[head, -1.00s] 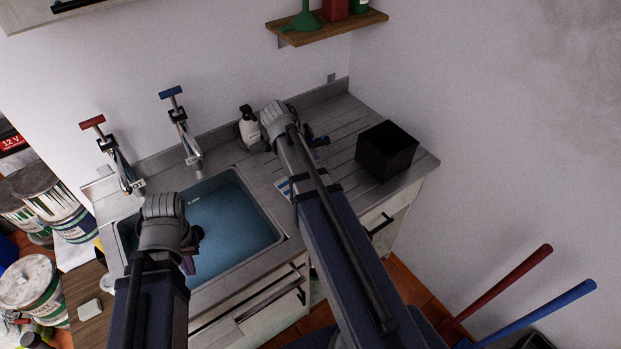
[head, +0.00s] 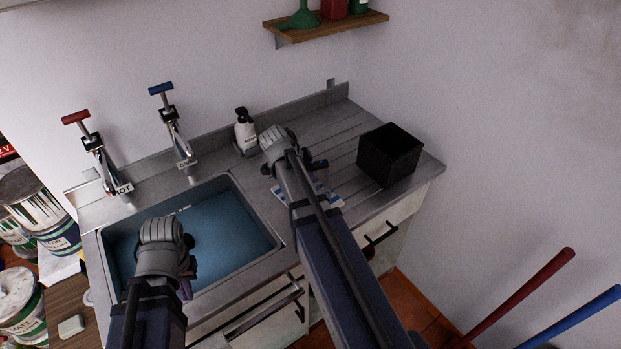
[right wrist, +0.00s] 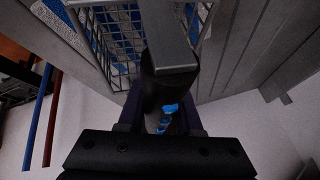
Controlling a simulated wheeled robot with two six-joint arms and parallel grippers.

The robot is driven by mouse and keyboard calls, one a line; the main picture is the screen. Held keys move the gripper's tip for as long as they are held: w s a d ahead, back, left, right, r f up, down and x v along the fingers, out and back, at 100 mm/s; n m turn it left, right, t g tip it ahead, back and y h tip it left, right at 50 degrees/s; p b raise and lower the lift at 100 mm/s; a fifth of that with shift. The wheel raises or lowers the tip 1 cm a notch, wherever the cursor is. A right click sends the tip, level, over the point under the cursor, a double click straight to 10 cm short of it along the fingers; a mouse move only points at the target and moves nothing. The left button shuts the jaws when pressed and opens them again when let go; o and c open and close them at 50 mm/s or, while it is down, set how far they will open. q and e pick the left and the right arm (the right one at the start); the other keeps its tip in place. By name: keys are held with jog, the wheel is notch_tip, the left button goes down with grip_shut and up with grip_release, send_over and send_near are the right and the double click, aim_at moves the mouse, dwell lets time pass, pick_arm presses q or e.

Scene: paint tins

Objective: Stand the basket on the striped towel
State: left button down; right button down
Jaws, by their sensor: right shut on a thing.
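The basket (right wrist: 112,32) is a grey wire mesh with a flat grey handle bar, at the top of the right wrist view. My right gripper (right wrist: 163,112) is shut on the dark grip of its handle. In the head view my right gripper (head: 316,166) is over the drainboard, and my arm hides most of the basket. The blue-and-white striped towel (head: 328,198) lies on the drainboard, partly behind my right arm. Its blue and white also show through and beside the mesh. I cannot tell whether basket and towel touch. My left gripper (head: 188,268) is over the sink; its jaws are unclear.
A black box (head: 390,155) stands on the drainboard right of the towel. A soap bottle (head: 245,131) stands behind the sink (head: 262,205), near two taps (head: 178,140). A wall shelf (head: 330,25) is above. Paint tins (head: 45,215) are at the left.

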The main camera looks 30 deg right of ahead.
pick_arm(q)
jog(key=shift+r, duration=0.1)
pick_arm(e)
jog(key=shift+r, duration=0.1)
pick_arm(q)
jog(key=shift+f, duration=0.25)
pick_arm(e)
jog(key=shift+f, duration=0.25)
jog(key=c, duration=0.6)
grip_release()
jog(key=shift+r, duration=0.1)
pick_arm(q)
jog(key=shift+r, duration=0.1)
notch_tip(320, 180, up, 10)
jog(key=p, duration=1)
jog(key=shift+r, duration=0.25)
pick_arm(e)
jog(key=v, duration=1.2)
